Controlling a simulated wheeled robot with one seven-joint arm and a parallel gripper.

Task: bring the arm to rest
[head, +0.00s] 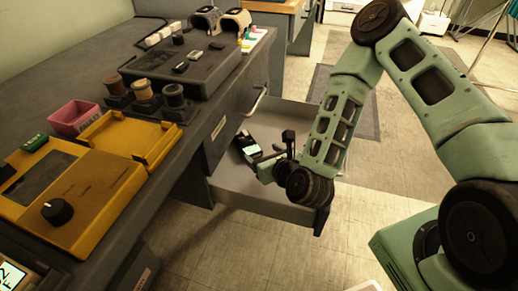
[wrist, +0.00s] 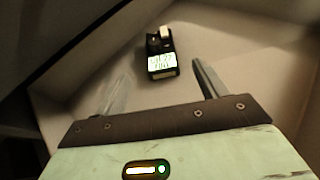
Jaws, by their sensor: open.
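My gripper (wrist: 160,88) is open and empty in the wrist view, its two metal fingers apart over the inside of a drawer. In the head view my gripper (head: 268,160) is at the open drawer (head: 235,190), which is pulled out from the grey desk. A small black device with a lit label (wrist: 162,62) lies in the drawer beyond the fingertips, apart from them. It also shows in the head view (head: 247,146), left of the gripper. My green arm reaches down from the upper right, bent at its elbow, with the wrist low over the drawer.
The desk (head: 205,125) carries a yellow device (head: 95,190), a pink box (head: 74,117), several spools (head: 144,92) and a dark device (head: 190,62). The drawer walls stand close around my gripper. Open floor (head: 390,150) lies right of the drawer.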

